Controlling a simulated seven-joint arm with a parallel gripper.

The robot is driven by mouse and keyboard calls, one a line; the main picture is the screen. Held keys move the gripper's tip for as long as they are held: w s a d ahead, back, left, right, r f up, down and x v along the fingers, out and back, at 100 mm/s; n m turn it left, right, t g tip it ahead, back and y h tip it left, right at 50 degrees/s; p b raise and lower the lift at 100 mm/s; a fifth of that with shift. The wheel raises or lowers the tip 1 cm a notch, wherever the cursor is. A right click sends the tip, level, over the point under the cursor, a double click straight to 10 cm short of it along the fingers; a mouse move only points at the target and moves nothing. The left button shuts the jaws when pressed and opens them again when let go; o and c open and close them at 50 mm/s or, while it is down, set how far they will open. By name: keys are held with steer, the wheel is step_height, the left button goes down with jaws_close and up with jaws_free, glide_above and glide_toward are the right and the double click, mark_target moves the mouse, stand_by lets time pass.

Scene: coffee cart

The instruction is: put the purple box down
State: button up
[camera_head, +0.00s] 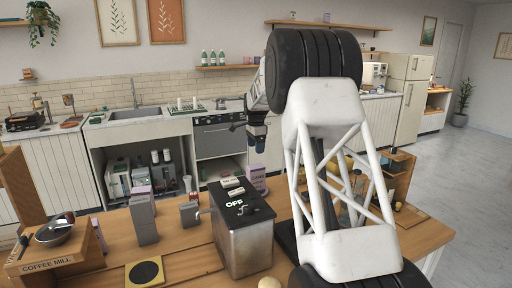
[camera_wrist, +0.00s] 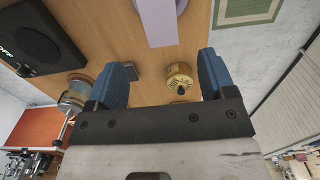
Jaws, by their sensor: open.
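In the head view a purple box (camera_head: 257,178) with dark lettering stands on the wooden counter, behind the black-topped machine and partly hidden by it. My gripper (camera_head: 257,130) is above this box in the head view, with nothing between its jaws that I can make out. In the wrist view my gripper (camera_wrist: 165,72) has its two blue fingers wide apart and empty. A pale purple box (camera_wrist: 160,20) shows at the top of the wrist view, past the fingertips and cut off by the edge. No finger touches it there.
The machine marked OFF (camera_head: 241,235) stands close in front of the purple box. A gold tin (camera_wrist: 180,76) shows between the fingers in the wrist view. A wooden coffee mill (camera_head: 45,262) is at far left.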

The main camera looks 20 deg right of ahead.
steer(key=s+a+r+n, duration=0.35)
steer(key=s+a, duration=0.25)
steer(key=s, duration=0.4)
steer(key=s+a+r+n+t, duration=0.15)
steer(key=s+a+r, duration=0.3)
steer(key=s, duration=0.45)
steer(key=s+a+r+n, duration=0.35)
steer(key=s+a, duration=0.25)
steer(key=s, duration=0.4)
steer(key=s+a+f+n, duration=0.3)
steer(key=s, duration=0.8)
steer(key=s+a+f+n, duration=0.3)
steer(key=s, duration=0.8)
steer(key=s+a+f+n+t, duration=0.1)
steer(key=s+a+f+n, duration=0.2)
steer(key=s, duration=0.8)
steer(key=shift+s+f, duration=0.25)
steer(key=shift+f, duration=0.15)
